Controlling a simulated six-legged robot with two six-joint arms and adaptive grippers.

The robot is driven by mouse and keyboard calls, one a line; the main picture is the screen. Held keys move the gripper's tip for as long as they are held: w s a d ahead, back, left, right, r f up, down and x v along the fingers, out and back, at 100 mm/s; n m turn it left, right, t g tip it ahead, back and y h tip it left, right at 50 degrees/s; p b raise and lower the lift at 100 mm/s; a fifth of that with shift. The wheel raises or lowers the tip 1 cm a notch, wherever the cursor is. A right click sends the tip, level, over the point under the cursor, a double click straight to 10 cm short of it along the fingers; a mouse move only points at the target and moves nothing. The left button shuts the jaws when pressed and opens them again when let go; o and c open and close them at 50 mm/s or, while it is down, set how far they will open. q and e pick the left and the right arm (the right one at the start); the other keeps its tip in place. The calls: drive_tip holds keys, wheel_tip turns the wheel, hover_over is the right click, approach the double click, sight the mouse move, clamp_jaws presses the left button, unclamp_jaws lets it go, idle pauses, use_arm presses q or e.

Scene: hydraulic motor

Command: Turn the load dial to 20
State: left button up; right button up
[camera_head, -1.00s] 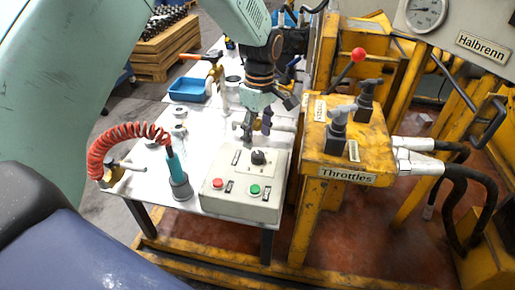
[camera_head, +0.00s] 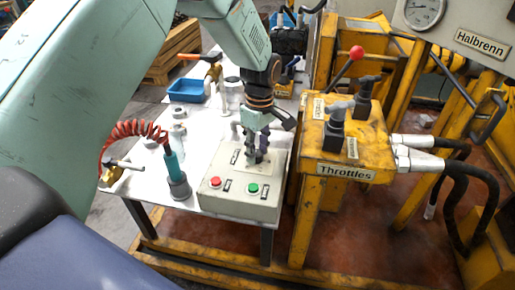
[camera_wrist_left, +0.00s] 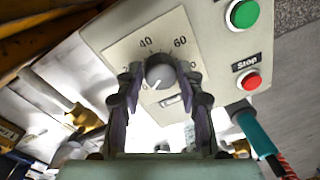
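The load dial (camera_wrist_left: 160,72) is a dark round knob on a pale scale plate (camera_wrist_left: 113,54) marked 40 and 60; nearby numbers are partly covered by the fingers. A white mark on the knob points to the lower left in the left wrist view. My left gripper (camera_wrist_left: 162,78) is open, with one finger on each side of the knob and narrow gaps visible. In the head view my left gripper (camera_head: 257,157) reaches down to the grey control box (camera_head: 238,205) and hides most of the dial. My right gripper is not in view.
A red button (camera_head: 215,182) labelled Stop and a green button (camera_head: 253,189) sit on the same box. A teal-handled tool (camera_head: 174,172) with a red coiled hose stands left of it. The yellow throttle stand (camera_head: 345,170) is close on the right.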

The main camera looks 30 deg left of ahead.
use_arm(q)
drive_tip(key=shift+a, duration=0.15)
drive_tip(key=shift+c, duration=0.7)
drive_tip(key=c, duration=0.5)
drive_tip(key=shift+s+r+m+p, duration=0.1)
drive_tip(key=shift+m+p, duration=0.6)
drive_tip(key=shift+p, duration=0.45)
drive_tip(key=m+p, duration=0.2)
drive_tip(key=shift+m+p, duration=0.3)
drive_tip(key=shift+p, duration=0.05)
drive_tip(key=m+p, duration=0.2)
drive_tip(key=m, duration=0.1)
drive_tip(key=shift+p, duration=0.3)
drive_tip(key=m+p, duration=0.1)
drive_tip(key=m, duration=0.1)
drive_tip(key=m+p, duration=0.1)
drive_tip(key=m, duration=0.1)
drive_tip(key=shift+s+f, duration=0.15)
drive_tip(key=shift+f, duration=0.05)
drive_tip(key=shift+m, duration=0.5)
